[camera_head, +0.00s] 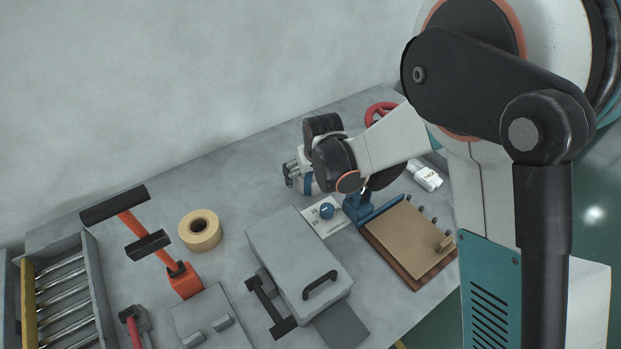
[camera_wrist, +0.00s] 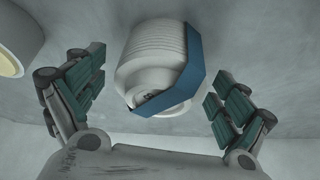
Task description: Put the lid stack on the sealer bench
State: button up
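A white ridged stack with a blue band, which looks like the lid stack, shows in the wrist view (camera_wrist: 152,50) between and beyond my fingers. In the head view a white and blue part of it (camera_head: 309,184) shows beside my gripper (camera_head: 290,173), partly hidden by my wrist. In the wrist view my gripper (camera_wrist: 158,105) is open, with a finger on each side and gaps between the fingers and the stack. The stack stands at or just above the grey bench top (camera_head: 225,265); I cannot tell if it rests there.
A tape roll (camera_head: 200,230) lies to the left. A grey box with a black handle (camera_head: 295,262), an orange-and-black lever tool (camera_head: 185,280) and a roller tray (camera_head: 62,290) stand nearer. A wooden board (camera_head: 408,242) and white bottle (camera_head: 425,175) lie right. Bare bench shows behind the tape.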

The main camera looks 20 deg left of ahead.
jog(key=c, duration=1)
jog(key=shift+r, duration=0.1)
notch_tip(320, 180, up, 20)
jog(key=p, duration=0.6)
jog(key=shift+p, duration=0.35)
